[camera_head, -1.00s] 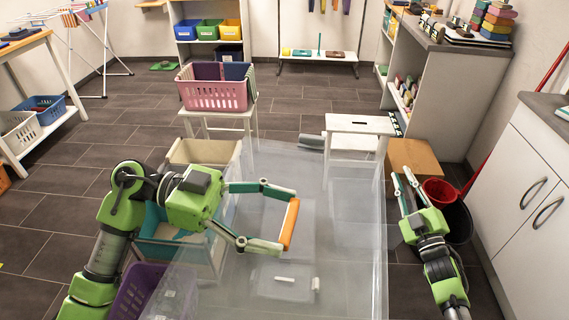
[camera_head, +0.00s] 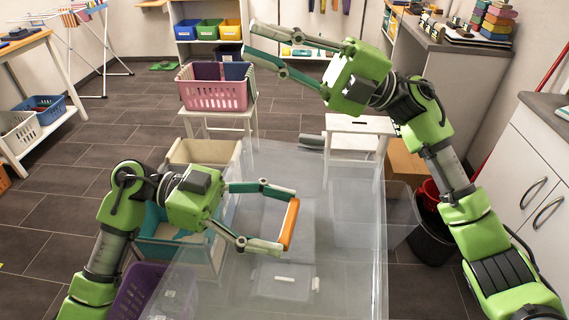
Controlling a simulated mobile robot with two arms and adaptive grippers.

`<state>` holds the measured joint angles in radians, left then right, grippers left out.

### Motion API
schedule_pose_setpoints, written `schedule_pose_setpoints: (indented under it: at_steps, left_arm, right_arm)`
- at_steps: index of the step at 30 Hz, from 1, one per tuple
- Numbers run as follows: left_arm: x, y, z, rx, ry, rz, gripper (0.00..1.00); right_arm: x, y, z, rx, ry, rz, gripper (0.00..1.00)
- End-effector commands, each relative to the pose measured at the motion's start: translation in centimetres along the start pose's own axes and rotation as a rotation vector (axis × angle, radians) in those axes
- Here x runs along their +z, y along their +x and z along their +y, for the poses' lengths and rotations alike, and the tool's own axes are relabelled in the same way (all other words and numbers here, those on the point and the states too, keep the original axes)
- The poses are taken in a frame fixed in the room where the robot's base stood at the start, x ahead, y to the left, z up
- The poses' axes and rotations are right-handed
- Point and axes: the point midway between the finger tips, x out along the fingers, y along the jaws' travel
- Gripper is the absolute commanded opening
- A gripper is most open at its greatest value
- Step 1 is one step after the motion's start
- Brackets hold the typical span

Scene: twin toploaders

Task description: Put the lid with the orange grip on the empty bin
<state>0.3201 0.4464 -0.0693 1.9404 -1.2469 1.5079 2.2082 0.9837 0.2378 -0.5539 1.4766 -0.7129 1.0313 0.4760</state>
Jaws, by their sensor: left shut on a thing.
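The orange grip (camera_head: 291,224) is between the fingers of my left gripper (camera_head: 286,221), which is shut on it. The clear lid under the grip is hard to tell from the large see-through walls around it. A large transparent bin (camera_head: 379,275) fills the lower middle of the view. Inside or beneath its clear surfaces show small white pieces (camera_head: 285,280); I cannot tell whether one is another grip. My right gripper (camera_head: 252,40) is open and empty, high at the top centre, its fingers pointing left. I cannot tell which bin is empty.
A pink basket (camera_head: 213,95) stands on a stool behind. A beige crate (camera_head: 200,151), a teal-filled crate and a purple basket (camera_head: 135,300) stand at left. A white stool (camera_head: 358,123) is behind the clear walls. Dark bucket (camera_head: 432,240) and cabinet (camera_head: 530,180) are at right.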

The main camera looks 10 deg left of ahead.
Motion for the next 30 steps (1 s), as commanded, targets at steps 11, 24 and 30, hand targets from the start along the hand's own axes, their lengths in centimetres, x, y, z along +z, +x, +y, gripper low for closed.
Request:
schedule_pose_setpoints:
  at_steps: [11,24,30]
  left_arm:
    - [-0.1,0.0,0.0,0.000,0.001,0.002,0.41]
    - [-0.1,0.0,0.0,0.000,0.001,0.002,0.41]
    - [-0.1,0.0,0.0,0.000,0.001,0.002,0.41]
  right_arm:
    - [-11.6,7.9,-7.0,-0.720,0.112,0.315,0.17]
    - [-13.7,0.3,-12.5,-1.646,0.143,0.002,0.17]
    - [-12.4,-3.6,-11.2,-1.885,0.114,-0.258,0.17]
